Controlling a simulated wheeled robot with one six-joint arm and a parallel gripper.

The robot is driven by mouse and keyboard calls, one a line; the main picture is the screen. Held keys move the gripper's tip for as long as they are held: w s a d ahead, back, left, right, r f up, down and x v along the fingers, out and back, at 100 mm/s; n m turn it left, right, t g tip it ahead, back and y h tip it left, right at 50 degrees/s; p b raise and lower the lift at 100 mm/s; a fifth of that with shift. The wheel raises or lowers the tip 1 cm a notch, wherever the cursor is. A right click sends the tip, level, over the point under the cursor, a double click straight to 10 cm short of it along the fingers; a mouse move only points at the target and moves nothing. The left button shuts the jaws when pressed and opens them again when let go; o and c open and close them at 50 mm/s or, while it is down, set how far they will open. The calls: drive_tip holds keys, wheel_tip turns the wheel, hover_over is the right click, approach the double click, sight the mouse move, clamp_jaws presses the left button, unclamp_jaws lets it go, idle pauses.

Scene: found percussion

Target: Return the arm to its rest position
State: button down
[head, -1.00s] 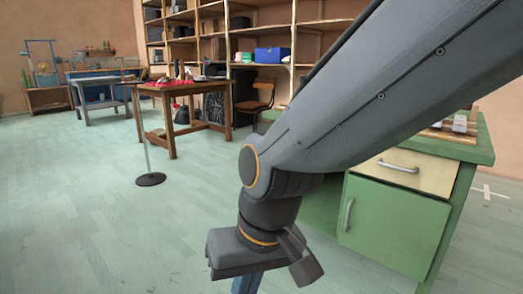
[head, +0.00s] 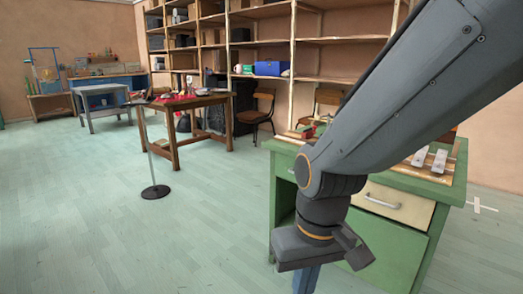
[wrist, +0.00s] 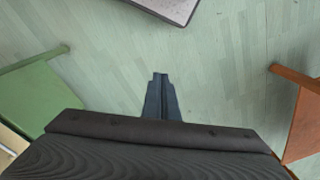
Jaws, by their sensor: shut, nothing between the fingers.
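My arm hangs down on the right side of the head view, in front of the green cabinet. My gripper (wrist: 161,98) shows in the wrist view with its two blue-grey fingers together and nothing between them, above bare floor. In the head view only the upper part of the fingers (head: 305,280) shows at the bottom edge; the tips are cut off.
A green cabinet (head: 398,245) with a cream drawer stands behind my arm, with metal bars (head: 430,158) on top. A wooden table (head: 200,102), a thin stand (head: 155,191), a chair (head: 258,112) and shelves (head: 340,40) stand beyond. The floor (head: 90,220) at left is clear.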

drive_tip(key=s+d+r+m+h+p, duration=0.1)
drive_tip(key=s+d+r+m+p, duration=0.1)
drive_tip(key=d+r+p, duration=1)
drive_tip(key=shift+s+r+m+p, duration=0.15)
drive_tip(key=shift+r+m+p, duration=0.7)
drive_tip(key=shift+p, duration=1.75)
drive_tip(key=shift+r+n, duration=0.25)
